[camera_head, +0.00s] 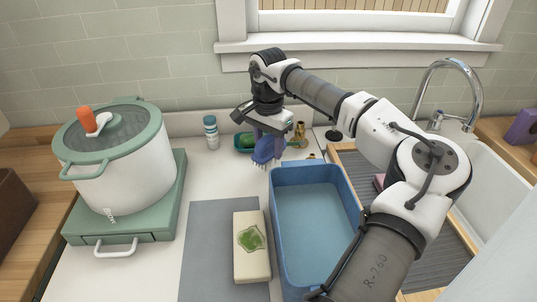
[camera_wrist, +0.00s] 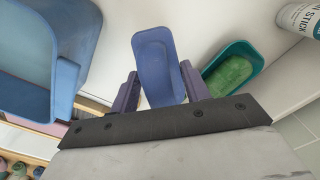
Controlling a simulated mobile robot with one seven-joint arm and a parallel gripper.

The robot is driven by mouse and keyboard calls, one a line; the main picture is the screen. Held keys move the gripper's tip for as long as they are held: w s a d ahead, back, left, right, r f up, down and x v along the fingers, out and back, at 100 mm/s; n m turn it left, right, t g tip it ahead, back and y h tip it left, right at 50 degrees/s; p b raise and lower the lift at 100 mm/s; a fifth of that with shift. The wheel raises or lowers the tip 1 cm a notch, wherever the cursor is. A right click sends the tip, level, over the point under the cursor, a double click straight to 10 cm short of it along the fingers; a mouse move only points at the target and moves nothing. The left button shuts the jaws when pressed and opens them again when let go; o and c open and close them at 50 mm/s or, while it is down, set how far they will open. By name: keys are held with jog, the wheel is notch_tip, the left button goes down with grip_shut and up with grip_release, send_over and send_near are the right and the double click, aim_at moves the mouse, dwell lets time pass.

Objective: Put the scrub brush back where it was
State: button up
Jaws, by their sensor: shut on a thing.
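The scrub brush (camera_head: 263,153) is blue-violet, with bristles hanging below it in the head view. In the wrist view its smooth, rounded blue back (camera_wrist: 157,62) shows between the two purple fingers. My gripper (camera_head: 271,141) is shut on the brush, near the back of the counter, just behind the blue basin. It also shows in the wrist view (camera_wrist: 160,88). I cannot tell whether the bristles touch the counter. The bristles are hidden in the wrist view.
A teal dish (camera_wrist: 212,83) with a green sponge (camera_wrist: 231,69) lies beside the brush. A small bottle (camera_head: 211,135) stands left of it. The blue basin (camera_head: 277,216) is in front. A block with a green patch (camera_head: 251,267) lies on a grey mat (camera_head: 205,238). A pot (camera_head: 134,172) stands left.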

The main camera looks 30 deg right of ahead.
aim_at(269, 149)
jog(key=shift+f+p, duration=0.45)
jog(key=shift+f, duration=1.55)
jog(key=shift+f, duration=0.25)
jog(key=o, duration=1)
jog(key=shift+r, duration=0.1)
jog(key=shift+c, duration=0.2)
notch_tip(269, 149, up, 12)
jog(key=shift+r+b, duration=0.2)
jog(key=shift+b, duration=0.95)
jog(key=shift+f, duration=0.1)
